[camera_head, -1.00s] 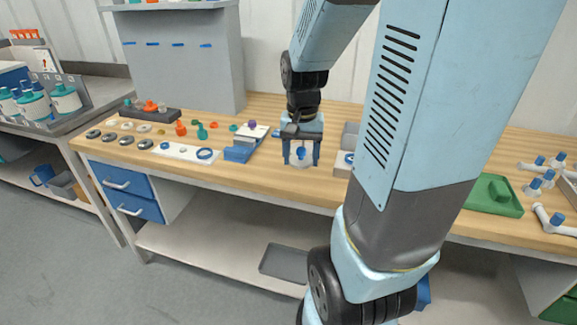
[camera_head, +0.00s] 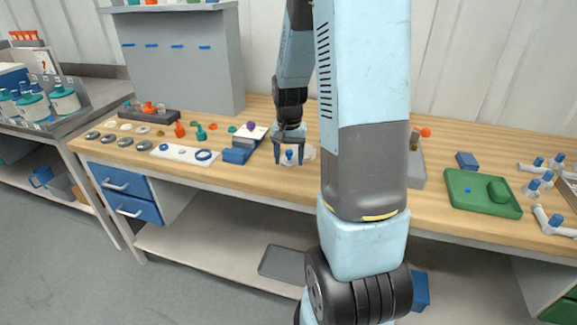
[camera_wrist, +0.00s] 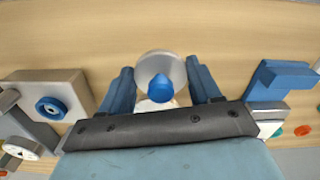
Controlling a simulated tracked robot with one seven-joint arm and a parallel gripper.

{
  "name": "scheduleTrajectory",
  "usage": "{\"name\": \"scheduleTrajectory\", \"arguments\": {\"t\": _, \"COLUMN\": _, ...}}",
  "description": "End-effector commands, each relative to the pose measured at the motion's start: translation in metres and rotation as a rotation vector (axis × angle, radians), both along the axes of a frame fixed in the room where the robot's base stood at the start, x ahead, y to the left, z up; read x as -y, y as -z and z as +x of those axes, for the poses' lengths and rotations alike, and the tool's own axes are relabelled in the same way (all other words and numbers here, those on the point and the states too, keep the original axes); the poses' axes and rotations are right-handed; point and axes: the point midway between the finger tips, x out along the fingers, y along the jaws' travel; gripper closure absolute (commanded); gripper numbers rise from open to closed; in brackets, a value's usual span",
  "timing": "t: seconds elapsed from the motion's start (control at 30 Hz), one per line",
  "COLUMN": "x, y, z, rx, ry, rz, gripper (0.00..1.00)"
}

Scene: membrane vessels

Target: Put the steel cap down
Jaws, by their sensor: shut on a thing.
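The steel cap (camera_wrist: 153,65) is a round silvery disc with a blue piece in its middle, between my gripper's two blue fingers in the wrist view. In the head view a pale rounded part of it (camera_head: 309,153) shows beside the fingers. My gripper (camera_head: 289,157) points down close over the front part of the wooden bench and is shut on the cap. Its fingers also show in the wrist view (camera_wrist: 163,90). Whether the cap touches the bench top is unclear. The underside of the cap is hidden.
A blue block (camera_head: 238,155) stands left of my gripper. A white strip with rings (camera_head: 180,153) lies further left. A grey fixture (camera_head: 417,172) and a green tray (camera_head: 462,200) are to the right. In the wrist view a pale block with a blue ring (camera_wrist: 50,107) is at left.

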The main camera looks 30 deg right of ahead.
Motion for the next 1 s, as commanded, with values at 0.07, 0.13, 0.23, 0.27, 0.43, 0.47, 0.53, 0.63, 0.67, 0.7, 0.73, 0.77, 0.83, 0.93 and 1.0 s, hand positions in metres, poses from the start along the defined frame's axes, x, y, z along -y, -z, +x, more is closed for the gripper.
{"name": "scheduleTrajectory", "arguments": {"t": 0.07, "x": 0.001, "y": 0.005, "z": 0.005, "rx": 0.001, "ry": 0.000, "rz": -0.001, "gripper": 0.75}}
{"name": "scheduleTrajectory", "arguments": {"t": 0.13, "x": 0.002, "y": 0.008, "z": 0.007, "rx": 0.002, "ry": 0.000, "rz": -0.001, "gripper": 0.75}}
{"name": "scheduleTrajectory", "arguments": {"t": 0.23, "x": 0.002, "y": 0.010, "z": 0.009, "rx": 0.001, "ry": 0.000, "rz": -0.001, "gripper": 0.75}}
{"name": "scheduleTrajectory", "arguments": {"t": 0.27, "x": 0.003, "y": 0.011, "z": 0.010, "rx": 0.001, "ry": 0.000, "rz": -0.001, "gripper": 0.75}}
{"name": "scheduleTrajectory", "arguments": {"t": 0.43, "x": 0.004, "y": 0.030, "z": 0.013, "rx": -0.002, "ry": 0.000, "rz": 0.000, "gripper": 0.75}}
{"name": "scheduleTrajectory", "arguments": {"t": 0.47, "x": 0.003, "y": 0.034, "z": 0.013, "rx": -0.002, "ry": 0.000, "rz": 0.000, "gripper": 0.75}}
{"name": "scheduleTrajectory", "arguments": {"t": 0.53, "x": 0.003, "y": 0.042, "z": 0.012, "rx": -0.002, "ry": 0.001, "rz": 0.000, "gripper": 0.75}}
{"name": "scheduleTrajectory", "arguments": {"t": 0.63, "x": 0.003, "y": 0.046, "z": 0.013, "rx": 0.001, "ry": 0.001, "rz": 0.000, "gripper": 0.75}}
{"name": "scheduleTrajectory", "arguments": {"t": 0.67, "x": 0.003, "y": 0.046, "z": 0.013, "rx": 0.002, "ry": 0.001, "rz": 0.000, "gripper": 0.75}}
{"name": "scheduleTrajectory", "arguments": {"t": 0.7, "x": 0.003, "y": 0.045, "z": 0.013, "rx": 0.002, "ry": 0.000, "rz": 0.000, "gripper": 0.75}}
{"name": "scheduleTrajectory", "arguments": {"t": 0.73, "x": 0.003, "y": 0.045, "z": 0.013, "rx": 0.002, "ry": 0.000, "rz": 0.000, "gripper": 0.75}}
{"name": "scheduleTrajectory", "arguments": {"t": 0.77, "x": 0.003, "y": 0.045, "z": 0.013, "rx": 0.002, "ry": 0.000, "rz": 0.000, "gripper": 0.75}}
{"name": "scheduleTrajectory", "arguments": {"t": 0.83, "x": 0.003, "y": 0.045, "z": 0.013, "rx": 0.002, "ry": 0.000, "rz": 0.000, "gripper": 0.75}}
{"name": "scheduleTrajectory", "arguments": {"t": 0.93, "x": 0.003, "y": 0.048, "z": 0.013, "rx": 0.002, "ry": 0.000, "rz": 0.000, "gripper": 0.75}}
{"name": "scheduleTrajectory", "arguments": {"t": 1.0, "x": 0.003, "y": 0.048, "z": 0.013, "rx": 0.002, "ry": 0.000, "rz": 0.000, "gripper": 0.33}}
